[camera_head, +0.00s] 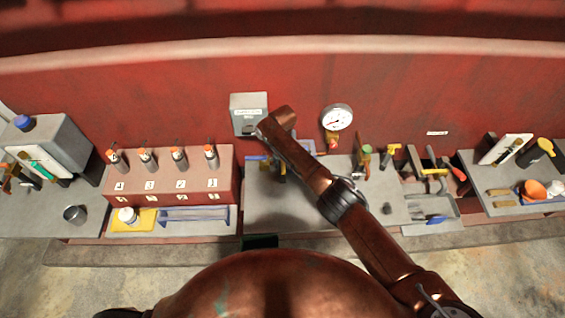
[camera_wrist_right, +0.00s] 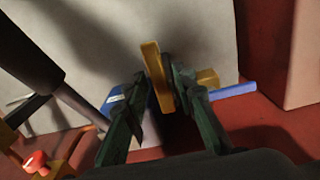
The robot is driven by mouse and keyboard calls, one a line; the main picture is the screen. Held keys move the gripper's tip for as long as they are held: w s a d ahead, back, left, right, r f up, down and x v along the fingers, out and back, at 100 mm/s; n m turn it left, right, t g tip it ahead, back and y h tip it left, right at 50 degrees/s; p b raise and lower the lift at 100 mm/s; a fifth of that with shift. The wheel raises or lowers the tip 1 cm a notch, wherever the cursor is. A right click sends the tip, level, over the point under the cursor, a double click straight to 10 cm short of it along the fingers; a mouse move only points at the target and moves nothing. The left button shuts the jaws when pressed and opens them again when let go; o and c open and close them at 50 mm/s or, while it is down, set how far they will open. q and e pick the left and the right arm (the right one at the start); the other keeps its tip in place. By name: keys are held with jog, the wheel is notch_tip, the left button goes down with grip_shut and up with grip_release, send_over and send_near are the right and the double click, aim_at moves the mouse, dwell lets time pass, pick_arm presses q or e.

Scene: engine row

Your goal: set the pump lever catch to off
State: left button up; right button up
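A yellow upright plate (camera_wrist_right: 157,77), which looks like the pump lever catch, stands between the dark green fingers of my right gripper (camera_wrist_right: 158,76) in the right wrist view. The right finger lies close along the plate. The left fingertip is near its other face, and I cannot tell if it touches. A blue part (camera_wrist_right: 118,98) with a white label sits behind the left finger, and a blue bar (camera_wrist_right: 235,90) sticks out to the right. In the head view my right gripper (camera_head: 278,168) points down at the bench, mostly hidden by its wrist. My left gripper is out of view.
A grey box (camera_head: 249,113) with a label and a round gauge (camera_head: 337,117) are on the red wall. A red rack (camera_head: 180,185) with several orange-topped cylinders stands left. Tools and a grey tray (camera_head: 433,216) lie right. Bare bench (camera_head: 300,215) lies in front of my gripper.

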aim_at(283, 165)
jog(key=shift+o, duration=0.5)
notch_tip(283, 165, up, 12)
dwell(0.3)
dwell(0.4)
